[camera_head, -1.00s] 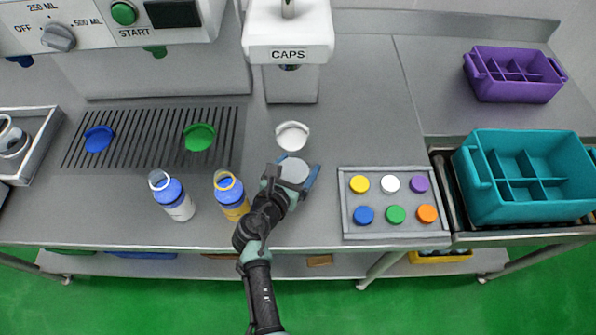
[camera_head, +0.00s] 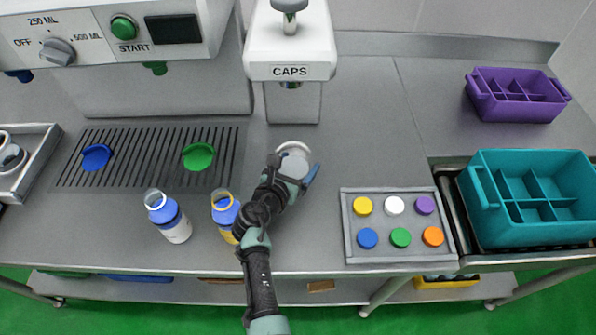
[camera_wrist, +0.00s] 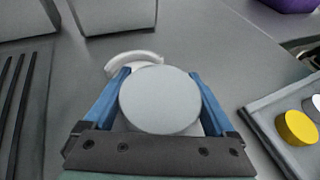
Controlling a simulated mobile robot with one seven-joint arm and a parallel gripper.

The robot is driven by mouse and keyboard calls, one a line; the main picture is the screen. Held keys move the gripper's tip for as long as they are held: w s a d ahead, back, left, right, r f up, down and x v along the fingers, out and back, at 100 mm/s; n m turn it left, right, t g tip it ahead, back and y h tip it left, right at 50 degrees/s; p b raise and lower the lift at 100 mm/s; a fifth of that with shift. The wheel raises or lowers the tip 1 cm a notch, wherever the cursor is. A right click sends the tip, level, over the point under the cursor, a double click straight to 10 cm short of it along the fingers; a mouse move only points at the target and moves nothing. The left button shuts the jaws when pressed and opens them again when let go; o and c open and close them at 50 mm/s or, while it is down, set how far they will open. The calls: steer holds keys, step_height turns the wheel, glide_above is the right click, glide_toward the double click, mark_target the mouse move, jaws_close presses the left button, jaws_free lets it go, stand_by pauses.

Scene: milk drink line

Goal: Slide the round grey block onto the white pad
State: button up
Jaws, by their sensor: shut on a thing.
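The round grey block (camera_head: 296,166) is held between the blue fingers of my gripper (camera_head: 294,163), in front of the CAPS machine. In the wrist view the block (camera_wrist: 160,101) fills the space between the two fingers (camera_wrist: 159,76). The white pad (camera_head: 292,147) has a raised curved rim at its back, which also shows in the wrist view (camera_wrist: 134,58). The block overlaps the pad in both views and hides most of it. I cannot tell whether the block rests fully on the pad.
The CAPS machine (camera_head: 290,60) stands behind the pad. Two bottles (camera_head: 173,226) (camera_head: 223,210) stand left of my arm. A tray of coloured caps (camera_head: 348,232) lies to the right, with a teal crate (camera_head: 545,232) and a purple crate (camera_head: 512,108) beyond it. Bare counter lies between.

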mark_target(298, 176)
steer(key=shift+s, duration=0.2)
steer(key=shift+s+d+p, duration=0.1)
steer(key=shift+s+p, duration=1.1)
steer(key=shift+s, duration=0.2)
steer(key=o, duration=1.3)
